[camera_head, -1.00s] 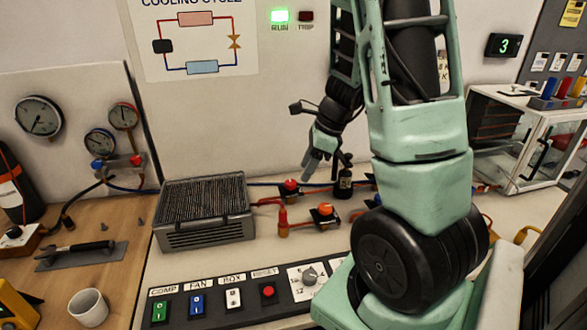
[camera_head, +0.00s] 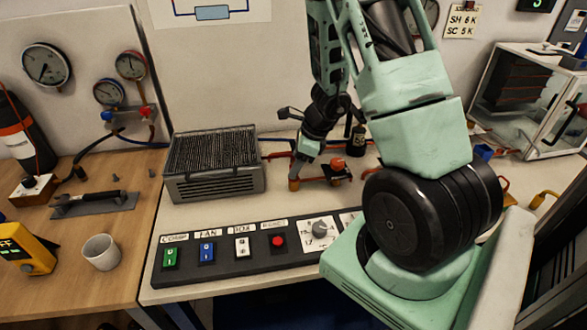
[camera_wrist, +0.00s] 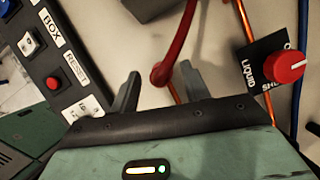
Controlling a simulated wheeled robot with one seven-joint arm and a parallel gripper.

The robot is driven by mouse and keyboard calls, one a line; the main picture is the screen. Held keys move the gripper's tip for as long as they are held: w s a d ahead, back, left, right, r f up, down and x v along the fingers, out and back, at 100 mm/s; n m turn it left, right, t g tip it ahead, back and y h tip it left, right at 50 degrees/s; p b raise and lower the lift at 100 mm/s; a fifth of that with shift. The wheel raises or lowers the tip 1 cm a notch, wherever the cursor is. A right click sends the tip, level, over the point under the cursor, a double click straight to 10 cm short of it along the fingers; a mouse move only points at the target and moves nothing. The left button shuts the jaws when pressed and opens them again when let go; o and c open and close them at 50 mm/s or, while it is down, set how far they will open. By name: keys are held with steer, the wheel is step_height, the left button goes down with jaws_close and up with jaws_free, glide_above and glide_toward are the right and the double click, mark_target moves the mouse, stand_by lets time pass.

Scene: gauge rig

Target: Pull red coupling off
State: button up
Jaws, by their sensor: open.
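The red coupling (camera_wrist: 160,74) shows in the wrist view at the end of a thick red hose (camera_wrist: 178,40). An orange line runs on below it. In the head view my gripper mostly hides the coupling, and an orange-brown fitting (camera_head: 294,184) shows just under the fingers. My gripper (camera_wrist: 159,72) is open, with one finger on each side of the coupling and visible gaps in the wrist view. It also shows in the head view (camera_head: 298,164), above the fitting. I cannot tell how far above the coupling the fingertips are.
A red knob (camera_wrist: 284,67) on a black plate marked LIQUID stands right of the coupling. A grey finned box (camera_head: 214,166) is to the left. A switch panel (camera_head: 240,250) lies in front. A glass-sided case (camera_head: 530,95) stands at the right.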

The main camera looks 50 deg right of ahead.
steer(key=shift+w+a+f, duration=0.15)
steer(key=shift+w+f, duration=0.1)
steer(key=shift+f, duration=0.4)
jaws_close()
steer(key=c, duration=0.8)
jaws_free()
jaws_close()
steer(key=shift+r, duration=0.25)
steer(key=shift+r+p, duration=2.05)
steer(key=shift+r, duration=0.3)
